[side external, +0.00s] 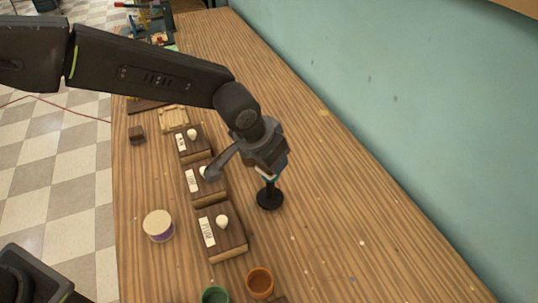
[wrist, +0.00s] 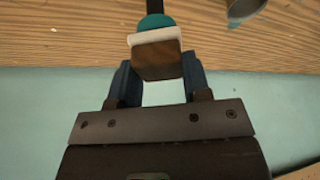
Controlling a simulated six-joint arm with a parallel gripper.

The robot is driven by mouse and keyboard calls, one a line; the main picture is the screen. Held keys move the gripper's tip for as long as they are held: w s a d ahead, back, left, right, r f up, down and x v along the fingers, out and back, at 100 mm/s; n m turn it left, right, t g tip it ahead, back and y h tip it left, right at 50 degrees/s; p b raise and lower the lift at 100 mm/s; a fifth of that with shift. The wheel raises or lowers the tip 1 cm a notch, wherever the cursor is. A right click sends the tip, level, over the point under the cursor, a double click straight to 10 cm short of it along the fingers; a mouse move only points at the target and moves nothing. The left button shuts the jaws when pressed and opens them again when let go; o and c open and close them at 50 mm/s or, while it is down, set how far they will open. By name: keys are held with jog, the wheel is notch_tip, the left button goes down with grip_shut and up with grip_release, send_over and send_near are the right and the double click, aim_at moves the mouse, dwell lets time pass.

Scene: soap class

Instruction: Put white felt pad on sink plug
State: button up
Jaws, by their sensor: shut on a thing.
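The white felt pad (wrist: 154,37) shows in the wrist view as a pale layer along the edge of a brown square block. My gripper (wrist: 160,72) is shut on this piece, with a blue finger on each side. The teal sink plug (wrist: 155,21) is right against the pad's white side, in front of a black post; whether they touch is unclear. In the side view my gripper (side external: 270,164) is over a black stand (side external: 270,199) with a round base. Small white and teal parts show under the fingers there, and the gripper hides most of them.
Several dark wooden blocks with white knobs and labels, such as the nearest one (side external: 222,236), stand in a row left of the stand. A round tin (side external: 158,226), an orange cup (side external: 260,283) and a green cup (side external: 215,296) are nearer. The table (side external: 345,215) is mostly clear at right, before the wall.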

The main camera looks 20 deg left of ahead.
jog(key=shift+f, duration=0.15)
jog(key=o, duration=0.9)
jog(key=shift+o, duration=0.2)
jog(key=v, duration=1.2)
jog(key=s+a+r+n, duration=0.1)
jog(key=s+a+r, duration=0.1)
jog(key=a+r, duration=0.45)
jog(key=s+a+f+n+t+y, duration=0.1)
jog(key=s+a+f+n, duration=0.2)
jog(key=s+a, duration=1.4)
jog(key=a, duration=0.3)
jog(key=shift+s+y, duration=0.3)
jog(key=shift+y, duration=0.1)
